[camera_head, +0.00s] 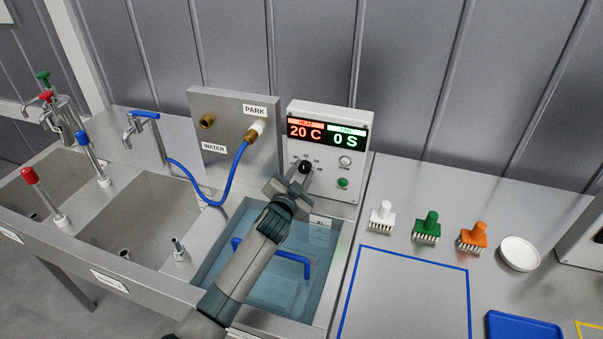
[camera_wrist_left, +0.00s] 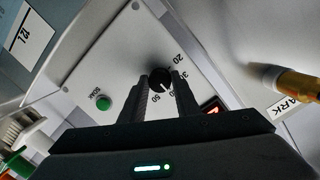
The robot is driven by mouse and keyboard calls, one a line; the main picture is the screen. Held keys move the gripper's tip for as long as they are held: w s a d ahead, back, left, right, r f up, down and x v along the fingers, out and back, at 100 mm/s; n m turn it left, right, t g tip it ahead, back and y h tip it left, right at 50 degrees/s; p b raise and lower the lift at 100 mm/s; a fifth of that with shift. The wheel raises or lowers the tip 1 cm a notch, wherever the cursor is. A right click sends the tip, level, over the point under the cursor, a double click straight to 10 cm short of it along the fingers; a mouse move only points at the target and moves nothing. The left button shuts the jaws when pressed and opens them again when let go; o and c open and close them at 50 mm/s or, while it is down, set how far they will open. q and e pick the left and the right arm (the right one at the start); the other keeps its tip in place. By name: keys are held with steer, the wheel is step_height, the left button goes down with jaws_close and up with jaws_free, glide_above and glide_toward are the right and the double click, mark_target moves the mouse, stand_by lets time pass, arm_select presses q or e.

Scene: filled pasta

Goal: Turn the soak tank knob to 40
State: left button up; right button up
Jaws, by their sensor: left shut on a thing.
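The soak tank control box (camera_head: 350,115) stands behind the water-filled tank. Its display (camera_head: 326,132) reads 20 C and 0 S. My left gripper (camera_head: 299,176) reaches over the tank to the box and is shut on the black knob (camera_head: 305,167). In the left wrist view the knob (camera_wrist_left: 160,79) sits between the fingertips of the left gripper (camera_wrist_left: 161,84), with dial numbers printed around it. A green button (camera_head: 343,183) is below and right of the knob; it also shows in the left wrist view (camera_wrist_left: 104,103). My right gripper is not in view.
The soak tank (camera_head: 335,263) holds water and a blue-handled rack (camera_head: 290,257). A blue hose (camera_head: 233,180) runs to the WATER/PARK panel (camera_head: 235,105) at left. White, green (camera_head: 427,226) and orange brushes and a white dish (camera_head: 519,253) stand on the right counter.

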arm_select(q)
steer(key=o, duration=1)
steer(key=shift+o, duration=0.2)
steer(key=shift+s, duration=0.15)
steer(key=b+v, duration=0.3)
steer(key=v, duration=1.4)
steer(key=shift+s+f, duration=0.1)
steer(key=shift+s, duration=0.1)
